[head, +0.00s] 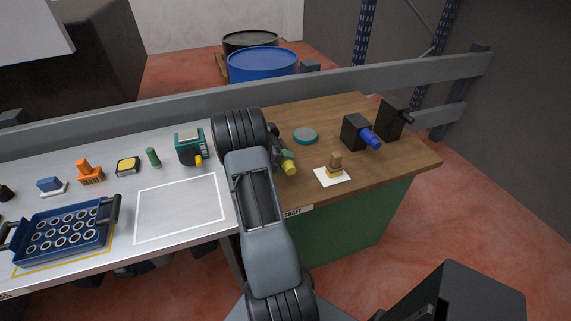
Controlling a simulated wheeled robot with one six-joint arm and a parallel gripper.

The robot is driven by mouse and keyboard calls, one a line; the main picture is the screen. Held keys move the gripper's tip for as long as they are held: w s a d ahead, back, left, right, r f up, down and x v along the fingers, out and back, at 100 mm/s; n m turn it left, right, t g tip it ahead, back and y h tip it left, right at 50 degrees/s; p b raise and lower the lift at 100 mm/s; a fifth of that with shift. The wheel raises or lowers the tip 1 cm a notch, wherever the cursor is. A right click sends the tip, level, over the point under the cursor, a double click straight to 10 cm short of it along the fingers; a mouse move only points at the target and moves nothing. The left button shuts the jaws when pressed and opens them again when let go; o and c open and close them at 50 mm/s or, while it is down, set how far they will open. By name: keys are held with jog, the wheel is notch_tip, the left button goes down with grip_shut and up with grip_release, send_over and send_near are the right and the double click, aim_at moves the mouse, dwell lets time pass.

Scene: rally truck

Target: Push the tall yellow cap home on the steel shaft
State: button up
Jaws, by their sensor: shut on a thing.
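The yellow cap (290,168) shows just right of my arm, over the left part of the wooden bench top. It lies tilted, its end facing right and toward the front. My gripper (284,157) shows only in small part beside the cap and is shut on it; my own arm hides the rest. I cannot make out the steel shaft, so I cannot tell whether the cap touches it. A label reading SHAFT (294,213) is on the bench's front edge, right of my arm.
Left, a pale table holds a blue tray (62,235) and small items.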

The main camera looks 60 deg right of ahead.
jog(key=shift+w+d, duration=0.25)
jog(key=shift+w, duration=0.1)
jog(key=o, duration=1.4)
jog(key=b+v, duration=0.2)
jog(key=v, duration=1.2)
jog(key=shift+w+f+b, duration=0.1)
jog(key=shift+b, duration=0.3)
jog(key=shift+d, duration=0.1)
